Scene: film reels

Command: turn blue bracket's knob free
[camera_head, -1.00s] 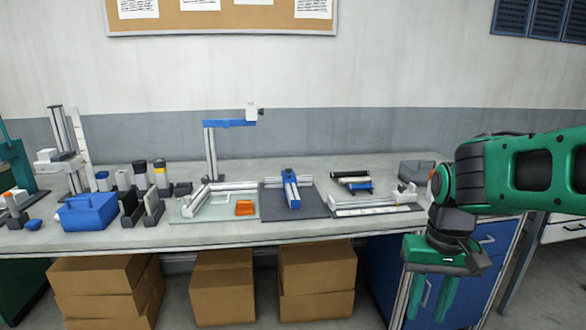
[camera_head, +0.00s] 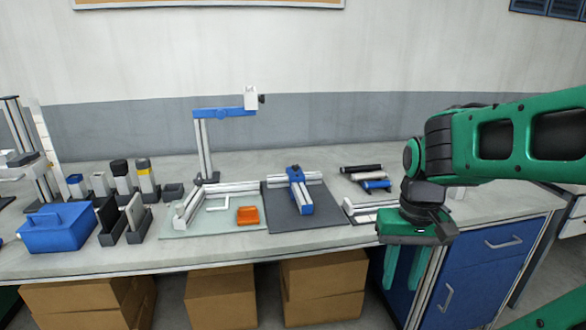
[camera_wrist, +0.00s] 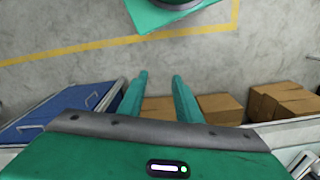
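A blue bracket (camera_head: 226,113) sits atop an upright silver post at the back of the bench. It carries a white block (camera_head: 250,97) with a small dark knob (camera_head: 262,99) on its right side. Another blue piece (camera_head: 300,193) with a dark knob on top lies across a silver rail on a dark mat; I cannot tell for certain which one the task names. My gripper (camera_head: 404,270) points down in front of the bench's front edge, right of and apart from both. The wrist view shows its two fingers (camera_wrist: 159,82) spread, with nothing between them.
The bench (camera_head: 110,262) holds an orange piece (camera_head: 248,215), a blue caddy (camera_head: 58,228), several dark holders and rollers (camera_head: 362,168). Cardboard boxes (camera_head: 320,290) stand beneath, with a blue cabinet (camera_head: 490,270) at right. The wrist view shows mostly floor.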

